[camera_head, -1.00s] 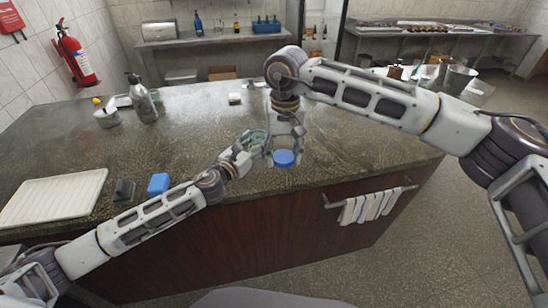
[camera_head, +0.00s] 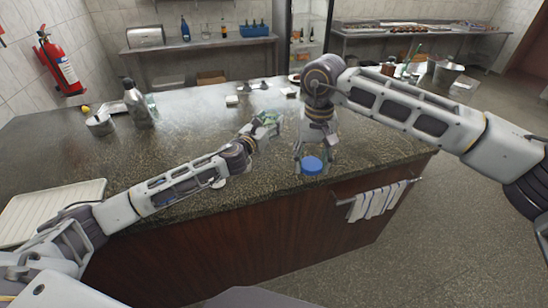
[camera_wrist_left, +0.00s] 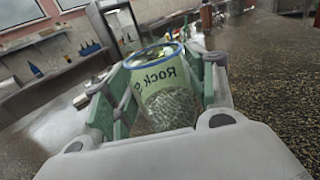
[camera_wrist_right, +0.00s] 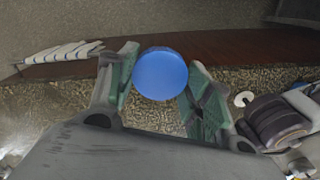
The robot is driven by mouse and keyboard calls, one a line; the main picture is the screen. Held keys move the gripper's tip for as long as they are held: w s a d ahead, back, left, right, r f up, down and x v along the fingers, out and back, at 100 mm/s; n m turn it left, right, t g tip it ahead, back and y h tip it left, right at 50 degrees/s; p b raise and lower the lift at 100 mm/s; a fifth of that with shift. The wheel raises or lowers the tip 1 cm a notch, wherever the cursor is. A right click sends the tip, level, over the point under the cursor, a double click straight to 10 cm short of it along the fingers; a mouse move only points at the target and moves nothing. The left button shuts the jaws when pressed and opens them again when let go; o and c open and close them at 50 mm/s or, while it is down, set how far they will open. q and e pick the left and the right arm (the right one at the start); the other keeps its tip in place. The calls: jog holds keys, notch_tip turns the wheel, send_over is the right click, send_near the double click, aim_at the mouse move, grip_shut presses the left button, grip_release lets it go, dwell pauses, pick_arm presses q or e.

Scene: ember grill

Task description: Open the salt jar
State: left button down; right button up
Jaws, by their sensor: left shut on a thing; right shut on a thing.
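The salt jar (camera_wrist_left: 168,95) is a clear, green-tinted jar with a "Rock S…" label, seen mirrored, and pale grains inside. In the left wrist view it sits between the fingers of my left gripper (camera_wrist_left: 160,100), which is shut on it. Its top shows a rim with no blue lid over it. In the head view my left gripper (camera_head: 268,122) is above the counter. The round blue lid (camera_wrist_right: 160,74) is between the fingertips of my right gripper (camera_wrist_right: 160,88), which is shut on it. The lid (camera_head: 312,165) also shows near the counter's front edge, apart from the jar.
The dark stone counter (camera_head: 215,112) has free room in the middle. A metal bottle (camera_head: 138,107) and a small pot (camera_head: 100,124) stand at the left. A white board (camera_head: 50,205) lies at front left. Striped towels (camera_head: 378,200) hang on the front rail.

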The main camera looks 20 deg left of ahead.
pick_arm(q)
jog(key=shift+f+b, duration=0.7)
jog(key=shift+f, duration=2.35)
pick_arm(e)
jog(key=shift+f, duration=0.65)
pick_arm(q)
jog(key=shift+f+b, duration=0.5)
jog(key=shift+f, duration=1.4)
pick_arm(e)
jog(key=shift+f, duration=0.55)
pick_arm(q)
jog(key=shift+f, duration=0.1)
pick_arm(e)
jog(key=shift+f, duration=0.1)
pick_arm(q)
jog(key=c, duration=0.5)
grip_release()
